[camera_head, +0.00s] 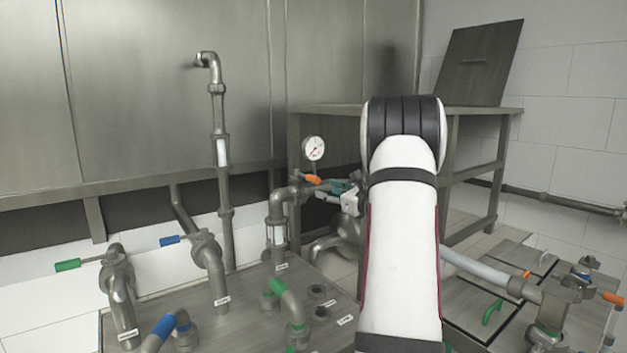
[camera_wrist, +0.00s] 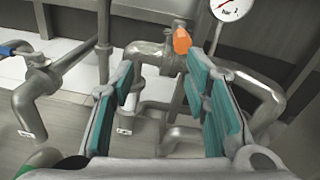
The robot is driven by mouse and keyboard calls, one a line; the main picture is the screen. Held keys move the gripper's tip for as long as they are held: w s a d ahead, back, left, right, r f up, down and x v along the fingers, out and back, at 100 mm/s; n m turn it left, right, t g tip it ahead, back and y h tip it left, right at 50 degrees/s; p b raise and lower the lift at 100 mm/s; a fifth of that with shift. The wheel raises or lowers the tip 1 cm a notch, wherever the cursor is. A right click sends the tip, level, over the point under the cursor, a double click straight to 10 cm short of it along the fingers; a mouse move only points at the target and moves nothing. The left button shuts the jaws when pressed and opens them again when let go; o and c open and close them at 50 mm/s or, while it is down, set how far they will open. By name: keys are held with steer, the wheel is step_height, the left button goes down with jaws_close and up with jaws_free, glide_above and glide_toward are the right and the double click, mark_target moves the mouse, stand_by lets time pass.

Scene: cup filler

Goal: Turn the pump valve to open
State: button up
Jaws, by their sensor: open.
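A valve with an orange handle (camera_head: 313,179) sits on the grey pipework just below a round gauge. In the wrist view the orange handle (camera_wrist: 182,41) points toward the camera, beyond the fingertips and nearer the right finger. My gripper (camera_head: 343,188) is just right of this handle in the head view. In the wrist view my gripper (camera_wrist: 160,72) is open, its teal pads wide apart with nothing held between them. No gap or contact with the handle can be judged. The labels are too small to read, so I cannot tell which valve is the pump valve.
The gauge (camera_head: 314,148) stands close above the handle. Blue-handled (camera_head: 171,240) and green-handled (camera_head: 68,265) valves stand at left. Another orange handle (camera_head: 613,298) is at far right. A metal table (camera_head: 480,110) stands behind my arm. Pipes crowd the space around my gripper.

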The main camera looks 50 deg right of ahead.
mark_target(318, 181)
steer(key=shift+m+h, duration=0.4)
steer(key=shift+h, duration=0.2)
steer(key=x, duration=0.4)
steer(key=d+p+x, duration=0.1)
steer(key=x, duration=0.3)
steer(key=d+x, duration=0.1)
steer(key=x, duration=0.3)
steer(key=shift+s+d+r, duration=0.2)
steer(key=shift+d+r, duration=0.05)
jaws_close()
